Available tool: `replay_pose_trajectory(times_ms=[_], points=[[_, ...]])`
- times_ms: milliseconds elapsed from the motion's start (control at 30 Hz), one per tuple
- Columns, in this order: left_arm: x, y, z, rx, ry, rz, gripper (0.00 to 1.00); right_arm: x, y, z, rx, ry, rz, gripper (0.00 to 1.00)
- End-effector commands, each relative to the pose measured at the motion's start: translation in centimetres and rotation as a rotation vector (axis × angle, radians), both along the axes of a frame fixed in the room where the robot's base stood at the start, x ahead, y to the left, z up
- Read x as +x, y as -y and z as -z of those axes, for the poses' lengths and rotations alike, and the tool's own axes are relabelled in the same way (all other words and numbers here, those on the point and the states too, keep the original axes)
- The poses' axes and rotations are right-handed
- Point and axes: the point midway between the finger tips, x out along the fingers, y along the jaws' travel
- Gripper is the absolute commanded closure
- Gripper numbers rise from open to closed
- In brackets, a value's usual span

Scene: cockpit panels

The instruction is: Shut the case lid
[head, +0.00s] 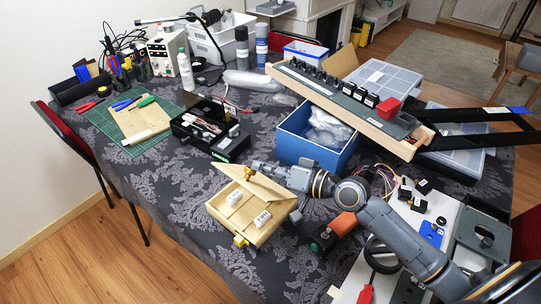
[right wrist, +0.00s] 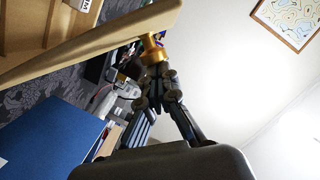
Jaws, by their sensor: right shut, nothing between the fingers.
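The wooden case (head: 268,236) sits near the front edge of the cloth-covered table. Its lid (head: 250,183) stands partly open and slanted over the back of the case. Two white labelled blocks (head: 262,218) show inside, and a yellow latch (head: 240,240) is on the front. My right gripper (head: 256,166) is shut and empty, just behind the lid's upper edge. In the right wrist view the gripper's fingers (right wrist: 157,78) point at a gold knob (right wrist: 153,48) beside a wooden edge (right wrist: 100,45); whether they touch is unclear. My left gripper is out of view.
A blue bin (head: 295,138) stands behind my right wrist, with a long wooden rack (head: 350,100) above it. A black open box (head: 212,130) is behind the case. A red-and-green button box (head: 335,230) lies to the right. Cloth left of the case is clear.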

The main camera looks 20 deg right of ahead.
Motion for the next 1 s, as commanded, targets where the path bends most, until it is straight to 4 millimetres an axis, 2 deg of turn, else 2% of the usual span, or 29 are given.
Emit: replay_pose_trajectory(times_ms=[267,767,867,1000], points=[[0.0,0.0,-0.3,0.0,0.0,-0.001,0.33,-0.5,-0.9,0.5,0.002,-0.002,0.0,1.0],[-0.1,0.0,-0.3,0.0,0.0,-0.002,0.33,-0.5,-1.0,0.6,0.003,-0.003,0.0,1.0],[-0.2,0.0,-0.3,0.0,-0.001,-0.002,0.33,-0.8,-0.7,0.6,0.001,-0.003,0.001,1.0],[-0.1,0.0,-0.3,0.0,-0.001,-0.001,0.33,-2.1,0.3,0.5,-0.002,-0.006,0.0,1.0]])
